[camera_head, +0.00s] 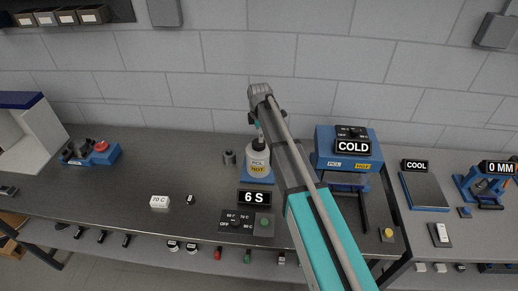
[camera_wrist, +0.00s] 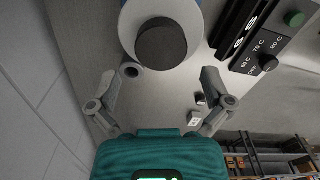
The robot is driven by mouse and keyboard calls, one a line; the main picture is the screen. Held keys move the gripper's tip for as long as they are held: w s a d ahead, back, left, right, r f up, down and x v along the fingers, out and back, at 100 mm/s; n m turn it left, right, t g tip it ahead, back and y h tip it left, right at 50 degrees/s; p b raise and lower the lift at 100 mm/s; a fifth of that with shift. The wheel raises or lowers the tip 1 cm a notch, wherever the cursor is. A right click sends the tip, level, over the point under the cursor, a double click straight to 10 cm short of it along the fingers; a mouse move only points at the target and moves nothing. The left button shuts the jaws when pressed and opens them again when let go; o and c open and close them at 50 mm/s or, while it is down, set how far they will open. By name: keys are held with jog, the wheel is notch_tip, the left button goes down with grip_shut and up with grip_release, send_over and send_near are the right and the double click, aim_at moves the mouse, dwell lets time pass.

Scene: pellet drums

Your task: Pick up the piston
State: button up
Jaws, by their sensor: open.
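No part is labelled piston. A short grey cylinder (camera_head: 229,157) stands on the bench just left of a white bottle-like drum (camera_head: 258,160) marked PCL HOT; it may be the piston. In the wrist view a small cylinder with a dark round top (camera_wrist: 131,70) lies near the left finger, beside the drum (camera_wrist: 190,52) with its dark round cap (camera_wrist: 162,43). My gripper (camera_wrist: 160,78) is open, with nothing between its fingers. In the head view it is mostly hidden, above the drum. I cannot tell its height over the bench.
A control panel with dial and green button (camera_head: 249,222) is in front of the drum. A blue press marked COLD (camera_head: 346,160) stands right of my arm. A blue device with a red knob (camera_head: 92,152) is at left. The bench between is mostly clear.

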jog(key=shift+f+b, duration=2.4)
jog(key=shift+f, duration=0.1)
jog(key=c, duration=1)
jog(key=shift+r, duration=0.1)
notch_tip(320, 180, up, 10)
jog(key=p, duration=1)
jog(key=shift+s, duration=0.1)
